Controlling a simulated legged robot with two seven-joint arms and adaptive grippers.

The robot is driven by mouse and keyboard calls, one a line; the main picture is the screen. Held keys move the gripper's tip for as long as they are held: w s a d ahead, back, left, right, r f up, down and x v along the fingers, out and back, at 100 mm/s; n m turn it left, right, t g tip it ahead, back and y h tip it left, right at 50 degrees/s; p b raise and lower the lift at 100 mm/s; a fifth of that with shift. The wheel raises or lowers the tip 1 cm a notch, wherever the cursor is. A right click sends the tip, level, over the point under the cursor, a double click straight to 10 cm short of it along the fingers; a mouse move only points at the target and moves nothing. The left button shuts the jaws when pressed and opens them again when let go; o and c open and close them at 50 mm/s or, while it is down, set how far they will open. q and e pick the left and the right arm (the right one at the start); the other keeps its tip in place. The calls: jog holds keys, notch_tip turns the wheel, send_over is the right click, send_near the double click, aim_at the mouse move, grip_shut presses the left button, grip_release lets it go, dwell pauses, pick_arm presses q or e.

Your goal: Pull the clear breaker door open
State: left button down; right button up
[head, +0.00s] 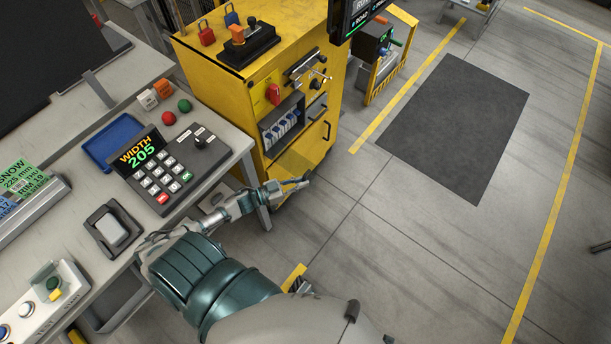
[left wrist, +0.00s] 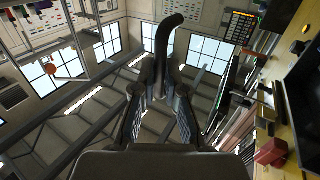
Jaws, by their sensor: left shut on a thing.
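The breaker box (head: 283,127) is a dark-framed opening with a row of white and blue breakers in the front of the yellow cabinet (head: 215,52). A faint brownish see-through patch (head: 297,161) shows just below it; I cannot tell whether this is the clear door or a shadow. My left gripper (head: 297,185) is low in front of the cabinet, below the breaker box. In the left wrist view the left gripper (left wrist: 160,98) is shut on a dark curved piece (left wrist: 164,42) that rises from between the fingers. What it joins to is hidden. My right gripper is not in view.
A red rotary switch (head: 273,94) and a dark handle (head: 318,106) stick out from the cabinet front. A workbench with a keypad (head: 160,172) stands left of my arm. The floor right of the cabinet is open, with a dark mat (head: 455,125).

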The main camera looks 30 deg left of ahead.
pick_arm(q)
jog(key=shift+s+a+f, duration=0.2)
jog(key=shift+s+f, duration=0.05)
jog(key=shift+s, duration=0.2)
jog(key=c, duration=1.2)
grip_release()
jog(key=shift+w+a, duration=0.1)
jog(key=shift+r, duration=0.1)
notch_tip(320, 180, up, 10)
